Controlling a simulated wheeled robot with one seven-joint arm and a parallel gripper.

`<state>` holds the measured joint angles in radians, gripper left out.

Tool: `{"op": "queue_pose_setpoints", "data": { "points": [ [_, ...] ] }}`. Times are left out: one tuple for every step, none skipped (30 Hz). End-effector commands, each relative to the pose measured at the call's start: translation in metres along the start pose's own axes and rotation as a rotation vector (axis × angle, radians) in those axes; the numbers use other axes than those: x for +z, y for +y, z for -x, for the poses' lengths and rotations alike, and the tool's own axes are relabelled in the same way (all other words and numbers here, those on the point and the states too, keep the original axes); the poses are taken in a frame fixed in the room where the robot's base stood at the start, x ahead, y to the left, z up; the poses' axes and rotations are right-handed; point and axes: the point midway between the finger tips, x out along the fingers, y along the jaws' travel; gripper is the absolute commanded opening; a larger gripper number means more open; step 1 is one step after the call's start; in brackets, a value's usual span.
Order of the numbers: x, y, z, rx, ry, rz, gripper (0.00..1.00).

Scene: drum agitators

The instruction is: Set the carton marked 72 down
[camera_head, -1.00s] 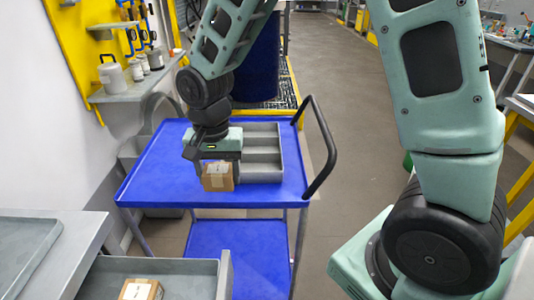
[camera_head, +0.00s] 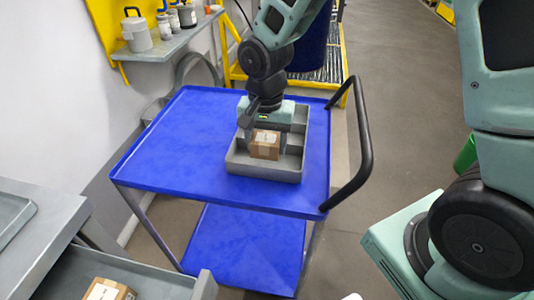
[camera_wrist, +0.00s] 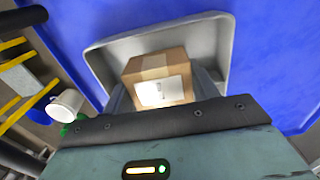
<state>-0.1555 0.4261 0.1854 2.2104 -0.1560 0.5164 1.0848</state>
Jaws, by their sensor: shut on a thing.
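A small brown carton (camera_head: 265,145) with a white label is in my gripper (camera_head: 264,140), over the near compartment of a grey divided tray (camera_head: 262,171). The tray lies on the blue cart's top. In the wrist view the carton (camera_wrist: 158,78) sits between the two fingers, with the tray's rim (camera_wrist: 100,62) around it. The label's number is too small to read. I cannot tell whether the carton touches the tray floor.
The blue cart (camera_head: 200,140) has free room left of the tray and a black handle (camera_head: 362,150) at its right. Another labelled carton (camera_head: 108,290) lies in a grey bin (camera_head: 150,280) at the lower left. A wall shelf (camera_head: 170,42) holds several containers.

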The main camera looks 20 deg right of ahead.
Motion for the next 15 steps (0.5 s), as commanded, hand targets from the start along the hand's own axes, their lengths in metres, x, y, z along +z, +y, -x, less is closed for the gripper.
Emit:
{"op": "queue_pose_setpoints", "data": {
  "points": [
    [0.0,0.0,-0.004,0.002,-0.001,0.001,0.36],
    [0.001,0.0,-0.007,0.002,-0.002,0.001,0.36],
    [0.001,0.0,-0.011,0.002,-0.002,0.0,0.36],
    [0.001,0.001,-0.015,0.002,-0.003,0.0,0.36],
    [0.001,0.001,-0.02,0.003,-0.003,-0.001,0.36],
    [0.001,0.001,-0.026,0.003,-0.003,0.0,0.36],
    [0.001,0.001,-0.03,0.004,-0.003,0.001,0.36],
    [0.001,0.001,-0.034,0.003,-0.002,0.001,0.36],
    [0.001,0.001,-0.037,0.002,-0.002,0.0,0.36],
    [0.001,0.0,-0.038,0.001,-0.001,-0.001,0.36],
    [0.001,0.0,-0.038,0.001,-0.001,-0.001,0.36],
    [0.0,0.0,-0.038,0.0,0.0,-0.001,0.36],
    [0.0,0.0,-0.038,0.0,0.0,-0.001,0.36],
    [0.0,0.0,-0.038,0.0,0.0,-0.001,0.36],
    [0.0,0.0,-0.038,0.0,0.0,-0.001,0.36]
  ]
}}
